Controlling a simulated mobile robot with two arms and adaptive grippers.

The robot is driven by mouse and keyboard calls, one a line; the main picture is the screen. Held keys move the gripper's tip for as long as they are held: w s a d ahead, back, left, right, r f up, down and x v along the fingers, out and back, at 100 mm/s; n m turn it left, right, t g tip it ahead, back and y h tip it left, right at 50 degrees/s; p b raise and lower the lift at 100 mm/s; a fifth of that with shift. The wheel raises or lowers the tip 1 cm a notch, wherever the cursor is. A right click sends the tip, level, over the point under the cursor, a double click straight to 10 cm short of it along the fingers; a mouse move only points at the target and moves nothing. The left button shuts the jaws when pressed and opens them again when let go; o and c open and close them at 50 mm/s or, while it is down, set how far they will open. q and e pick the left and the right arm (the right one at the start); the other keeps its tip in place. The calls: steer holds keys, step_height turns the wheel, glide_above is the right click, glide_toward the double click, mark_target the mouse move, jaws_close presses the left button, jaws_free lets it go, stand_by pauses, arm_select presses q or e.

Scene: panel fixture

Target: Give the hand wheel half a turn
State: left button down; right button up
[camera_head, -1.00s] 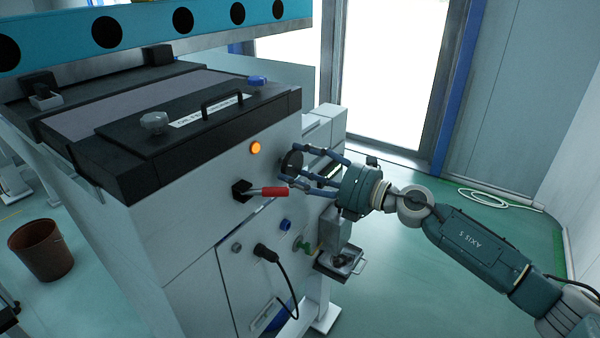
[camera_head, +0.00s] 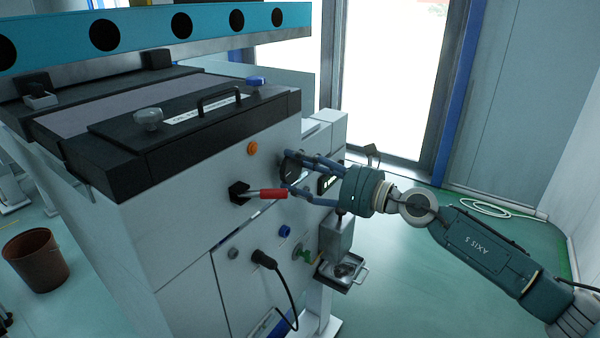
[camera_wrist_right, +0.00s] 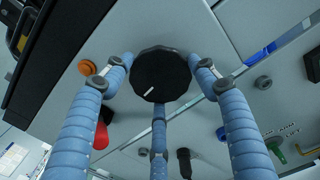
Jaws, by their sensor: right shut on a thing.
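The hand wheel (camera_head: 291,166) is a dark, many-sided knob on the front of the light grey panel. In the right wrist view the hand wheel (camera_wrist_right: 160,72) is face-on, with a short white mark pointing to the lower left. My right gripper (camera_head: 298,173) reaches it from the right in the head view. Its blue fingers are closed around the wheel's rim, two from the sides and one from below in the right wrist view. In the head view the fingers hide part of the wheel. My left gripper is not in view.
A red-handled lever (camera_head: 268,193) sticks out close to the fingers. An orange lamp (camera_head: 252,148) sits above it. Below are a blue button (camera_head: 285,231), a black plug with cable (camera_head: 264,259) and a small tray (camera_head: 342,278). Open floor lies to the right.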

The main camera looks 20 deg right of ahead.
steer(key=shift+w+d+r, duration=0.15)
steer(key=shift+d+r, duration=0.05)
steer(key=shift+r, duration=0.55)
steer(key=o, duration=1.2)
steer(key=shift+a, duration=0.1)
steer(key=shift+c, duration=0.2)
steer(key=shift+f, duration=0.3)
steer(key=shift+s+d+f, duration=0.15)
steer(key=shift+s+d, duration=0.15)
steer(key=shift+s, duration=0.05)
steer(key=v, duration=1.1)
steer(key=shift+s, duration=0.1)
